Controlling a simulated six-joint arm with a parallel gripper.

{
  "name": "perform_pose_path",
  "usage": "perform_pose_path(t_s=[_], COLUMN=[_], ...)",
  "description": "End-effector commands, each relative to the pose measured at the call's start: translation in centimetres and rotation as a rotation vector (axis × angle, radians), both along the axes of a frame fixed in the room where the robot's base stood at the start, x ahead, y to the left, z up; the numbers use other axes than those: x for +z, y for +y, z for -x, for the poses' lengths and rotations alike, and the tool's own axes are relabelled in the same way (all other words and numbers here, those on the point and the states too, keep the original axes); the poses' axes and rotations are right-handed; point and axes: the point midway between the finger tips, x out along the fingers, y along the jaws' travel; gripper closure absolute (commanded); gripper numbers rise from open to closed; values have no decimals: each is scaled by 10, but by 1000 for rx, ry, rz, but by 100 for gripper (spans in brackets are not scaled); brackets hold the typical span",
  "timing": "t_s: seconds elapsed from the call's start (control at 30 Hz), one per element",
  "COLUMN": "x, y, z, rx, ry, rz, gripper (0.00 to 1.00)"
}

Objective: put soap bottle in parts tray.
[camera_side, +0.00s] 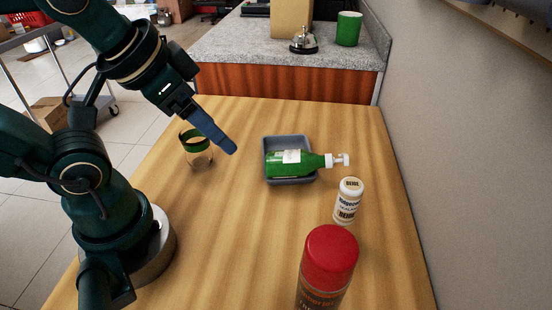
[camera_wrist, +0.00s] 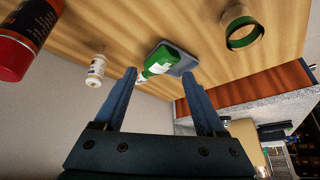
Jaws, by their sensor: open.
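The green soap bottle (camera_side: 308,160) with a white pump head lies on its side in the grey parts tray (camera_side: 274,143). Its pump end sticks out over the tray's right rim in the side view. In the wrist view the bottle (camera_wrist: 160,60) and the tray (camera_wrist: 186,66) show beyond the fingers. My gripper (camera_side: 228,150) is above the table, left of the tray in the side view. In the wrist view my gripper (camera_wrist: 158,84) has its two blue fingers wide apart with nothing held between them.
A glass jar with a green rim (camera_side: 197,150) stands left of the tray, close to my gripper. A white bottle (camera_side: 348,202) and a red-capped can (camera_side: 329,262) stand to the front right. A wall borders the right. The table's middle front is clear.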

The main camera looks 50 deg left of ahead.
Motion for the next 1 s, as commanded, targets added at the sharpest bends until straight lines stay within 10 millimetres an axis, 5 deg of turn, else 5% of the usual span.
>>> perform_pose_path(t_s=[0.2, 0.47, 0.67, 1.0], x=[32, 38, 16, -63], y=[7, 4, -8, -40], z=[-45, -111, -160, -211], rx=[-86, -203, -291, -427], ry=[17, 93, 166, 305], rz=[-111, -237, -323, -434], gripper=[27, 27, 27, 27])
